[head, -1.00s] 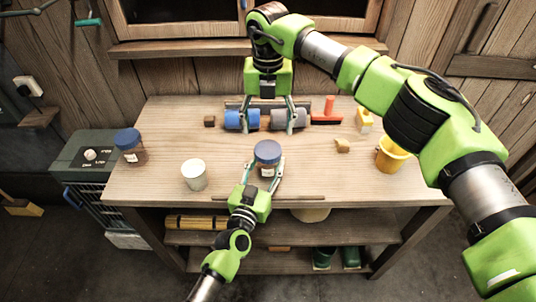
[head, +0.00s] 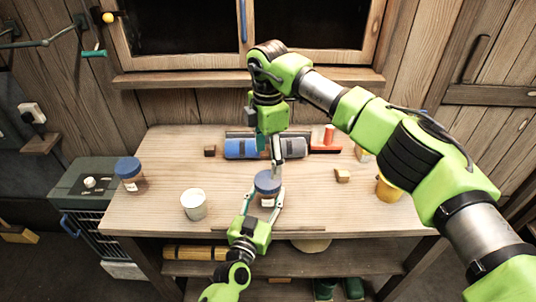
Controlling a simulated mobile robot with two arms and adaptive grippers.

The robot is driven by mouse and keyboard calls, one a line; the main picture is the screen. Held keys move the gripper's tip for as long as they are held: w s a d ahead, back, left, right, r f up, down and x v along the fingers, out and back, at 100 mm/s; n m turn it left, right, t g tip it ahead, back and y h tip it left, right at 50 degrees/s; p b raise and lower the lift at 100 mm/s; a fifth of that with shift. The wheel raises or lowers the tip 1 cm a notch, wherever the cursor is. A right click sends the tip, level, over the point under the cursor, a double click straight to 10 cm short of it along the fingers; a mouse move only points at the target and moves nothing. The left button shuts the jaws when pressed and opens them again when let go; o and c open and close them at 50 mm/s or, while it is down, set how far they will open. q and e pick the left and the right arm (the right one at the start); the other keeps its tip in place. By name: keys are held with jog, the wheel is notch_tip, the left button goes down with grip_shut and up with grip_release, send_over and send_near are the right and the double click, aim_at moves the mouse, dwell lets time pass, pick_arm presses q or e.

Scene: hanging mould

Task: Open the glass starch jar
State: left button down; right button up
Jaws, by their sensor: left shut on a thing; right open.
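A small jar with a blue lid (head: 267,183) stands upright on the wooden table, near its front edge at the middle. My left gripper (head: 266,200) is shut around the jar's body from the front. My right gripper (head: 277,165) is open and points down just behind and above the lid; I cannot tell whether it touches it. A second jar with a blue lid (head: 130,174) stands at the table's left end. I cannot read either label, so I cannot tell the contents.
A white cup (head: 194,204) stands left of the held jar. Blue and grey rollers (head: 246,149) and a red tool (head: 328,138) lie at the back. A yellow bucket (head: 388,189) and a small tan block (head: 342,176) are to the right.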

aim_at(268, 179)
notch_tip(268, 179, down, 8)
jog(key=shift+r, duration=0.2)
